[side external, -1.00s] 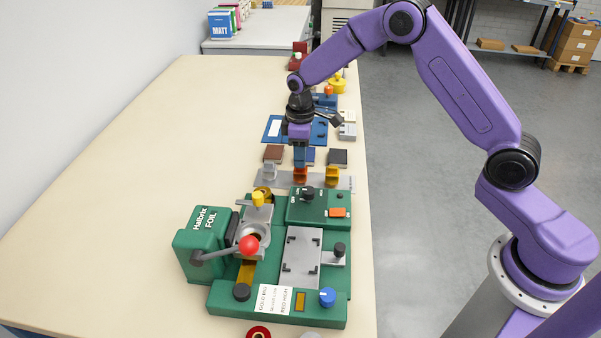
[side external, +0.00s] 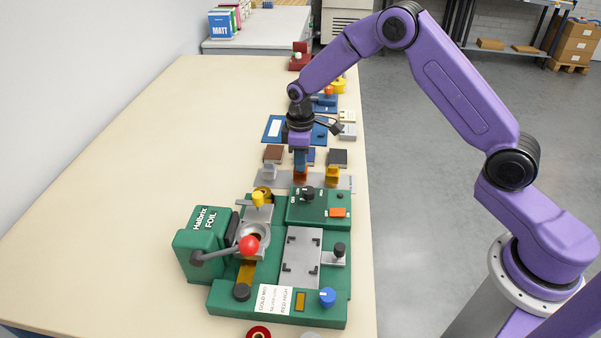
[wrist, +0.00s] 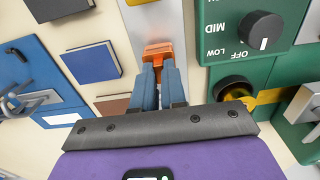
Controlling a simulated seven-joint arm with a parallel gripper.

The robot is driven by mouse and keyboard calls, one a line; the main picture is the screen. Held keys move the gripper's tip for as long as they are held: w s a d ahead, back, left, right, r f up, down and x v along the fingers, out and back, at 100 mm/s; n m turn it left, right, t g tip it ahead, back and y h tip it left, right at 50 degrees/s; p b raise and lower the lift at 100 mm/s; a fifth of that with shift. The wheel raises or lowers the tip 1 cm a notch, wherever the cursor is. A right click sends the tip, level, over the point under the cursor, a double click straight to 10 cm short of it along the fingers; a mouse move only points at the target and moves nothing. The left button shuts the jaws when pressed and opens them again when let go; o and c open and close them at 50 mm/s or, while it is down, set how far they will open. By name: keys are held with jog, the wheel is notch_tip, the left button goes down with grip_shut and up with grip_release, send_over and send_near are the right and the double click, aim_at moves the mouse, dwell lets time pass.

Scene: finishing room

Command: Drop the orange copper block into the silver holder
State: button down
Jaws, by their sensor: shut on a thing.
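The orange copper block (side external: 300,174) stands on the grey metal strip (side external: 345,183), between a silver block and a gold one. It also shows in the wrist view (wrist: 158,50), at the tips of my blue fingers. My gripper (side external: 300,164) points down and is shut on the copper block; the fingers hide part of it. I cannot see a gap between block and strip. A silver holder-like part (side external: 257,214) with a yellow knob sits on the green foil machine (side external: 225,290), nearer the camera than my gripper.
The silver block (side external: 269,172) and gold block (side external: 332,174) stand close on either side. Brown, blue and dark books (side external: 338,157) lie behind. A red-knobbed lever (side external: 249,245) sticks out from the machine. The table's left side is clear.

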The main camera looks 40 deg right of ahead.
jog(key=shift+r, duration=3.7)
jog(key=shift+r, duration=0.15)
notch_tip(320, 180, up, 10)
jog(key=s+a+n, duration=0.2)
jog(key=s+a, duration=0.4)
jog(key=a, duration=0.5)
jog(key=s+a+n, duration=0.2)
jog(key=s+a, duration=0.5)
jog(key=a, duration=0.5)
jog(key=shift+n, duration=0.3)
jog(key=shift+f, duration=5.55)
jog(key=shift+f, duration=0.65)
